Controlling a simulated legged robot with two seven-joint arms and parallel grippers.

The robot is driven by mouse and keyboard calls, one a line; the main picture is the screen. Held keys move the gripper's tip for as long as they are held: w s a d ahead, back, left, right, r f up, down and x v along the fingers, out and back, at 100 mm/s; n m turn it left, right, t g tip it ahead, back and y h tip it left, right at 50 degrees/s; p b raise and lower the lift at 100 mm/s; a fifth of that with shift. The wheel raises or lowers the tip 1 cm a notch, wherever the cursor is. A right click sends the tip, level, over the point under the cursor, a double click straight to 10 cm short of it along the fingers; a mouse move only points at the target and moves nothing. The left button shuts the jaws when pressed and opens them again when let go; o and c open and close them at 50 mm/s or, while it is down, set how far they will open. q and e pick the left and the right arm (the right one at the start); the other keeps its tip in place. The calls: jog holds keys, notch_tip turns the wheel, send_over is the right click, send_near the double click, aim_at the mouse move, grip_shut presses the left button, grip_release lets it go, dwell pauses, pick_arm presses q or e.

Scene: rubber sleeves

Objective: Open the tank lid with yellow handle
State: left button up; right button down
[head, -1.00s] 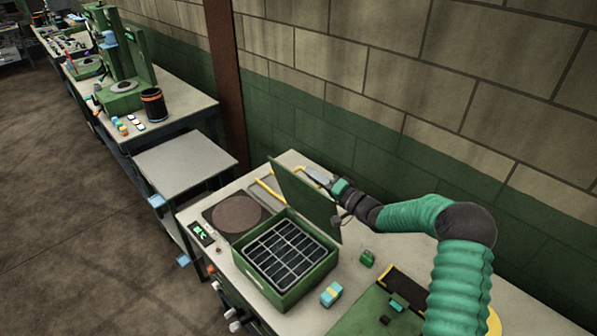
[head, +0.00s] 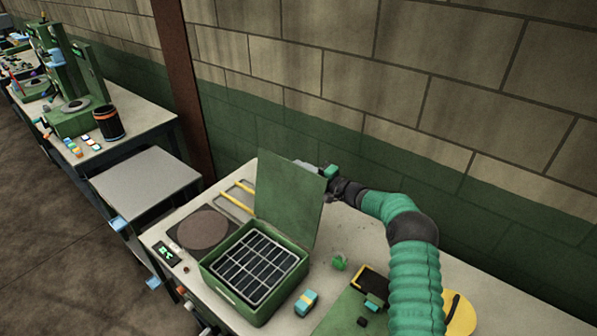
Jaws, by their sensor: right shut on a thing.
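The tank (head: 233,297) is a green box on the bench with a dark grid inside. Its green lid (head: 288,203) stands raised at the back edge, about upright, and the grid is exposed. My right gripper (head: 308,167) is at the lid's upper right edge, partly behind it, shut on the lid's yellow handle. The handle itself is hidden behind the lid. My left gripper is not in view.
A dark round plate (head: 202,229) and a tray with yellow bars (head: 236,203) lie left of the lid. A blue-yellow block (head: 306,302) and a small green item (head: 340,263) lie right of the tank. A brick wall (head: 450,90) stands close behind.

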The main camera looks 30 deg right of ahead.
jog(key=shift+s+a+f, duration=0.15)
jog(key=shift+a+f, duration=0.1)
jog(key=shift+f, duration=0.15)
jog(key=c, duration=1.7)
grip_release()
jog(key=shift+a, duration=0.1)
jog(key=shift+o, duration=1.2)
jog(key=shift+r, duration=0.15)
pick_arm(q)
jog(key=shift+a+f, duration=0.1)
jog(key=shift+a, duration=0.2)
